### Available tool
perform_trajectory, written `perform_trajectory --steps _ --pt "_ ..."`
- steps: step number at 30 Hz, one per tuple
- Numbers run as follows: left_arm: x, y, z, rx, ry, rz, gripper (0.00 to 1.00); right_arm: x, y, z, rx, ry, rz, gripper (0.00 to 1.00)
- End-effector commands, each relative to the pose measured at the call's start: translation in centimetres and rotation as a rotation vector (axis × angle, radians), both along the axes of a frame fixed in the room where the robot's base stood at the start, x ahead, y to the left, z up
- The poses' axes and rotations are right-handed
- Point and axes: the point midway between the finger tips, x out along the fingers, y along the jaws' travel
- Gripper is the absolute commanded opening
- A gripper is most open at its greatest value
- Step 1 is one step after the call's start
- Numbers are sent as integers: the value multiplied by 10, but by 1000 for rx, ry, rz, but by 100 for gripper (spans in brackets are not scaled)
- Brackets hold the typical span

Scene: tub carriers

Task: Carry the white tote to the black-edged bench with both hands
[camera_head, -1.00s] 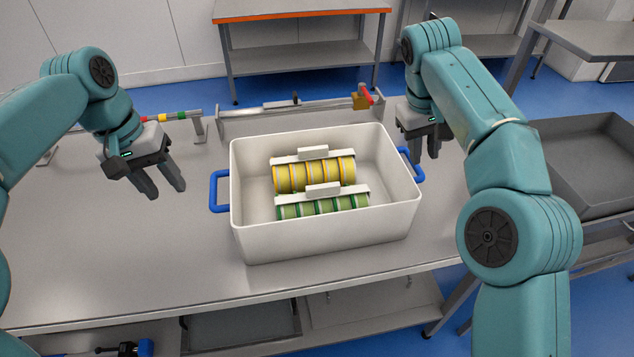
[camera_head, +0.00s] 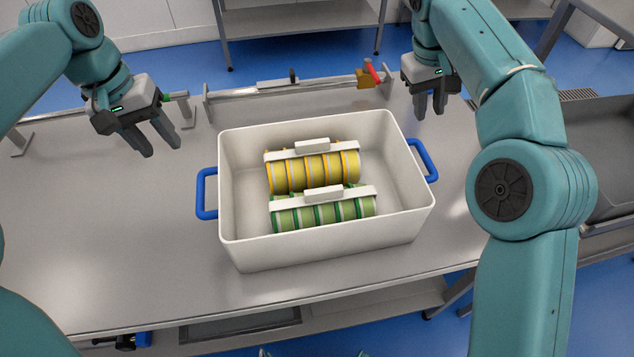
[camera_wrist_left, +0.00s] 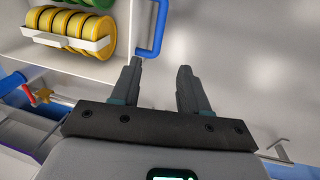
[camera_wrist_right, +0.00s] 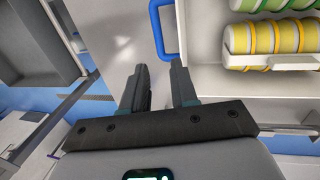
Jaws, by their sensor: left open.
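The white tote (camera_head: 330,241) stands on a grey worktable, with a row of yellow discs (camera_head: 315,172) and a row of green discs (camera_head: 325,212) in white carriers inside. Its blue left handle (camera_head: 201,194) and blue right handle (camera_head: 430,163) stick out at the sides. My left gripper (camera_head: 161,149) is open and empty, above the table, left of and behind the left handle. My right gripper (camera_head: 431,114) is open and empty, behind the right handle. Each wrist view shows a blue handle just beyond the fingertips, apart from them. I cannot make out a black-edged bench.
A metal rail (camera_head: 265,92) with a red-handled clamp (camera_head: 370,75) runs along the table's back edge. Another bench (camera_head: 300,20) stands behind across a blue floor. A dark grey tray (camera_head: 612,165) is at the right. The table left of the tote is clear.

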Motion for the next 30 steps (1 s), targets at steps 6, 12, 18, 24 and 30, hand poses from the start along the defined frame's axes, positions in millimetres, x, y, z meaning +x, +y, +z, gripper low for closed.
perform_trajectory --steps 6,12,18,24,30 --pt "-5 0 1 0 -1 0 45 -5 -1 1 0 -1 -2 28" --pt "-6 -1 -3 0 0 0 45 -6 -2 -2 0 -1 -1 28" --pt "-5 -7 -28 0 4 -1 45 -5 -8 -27 -1 5 -1 28" --pt "-2 -14 -68 0 5 0 45 -1 -17 -67 -1 5 -2 28" --pt "0 -21 -107 0 4 -1 45 1 -25 -106 -1 5 -1 28"
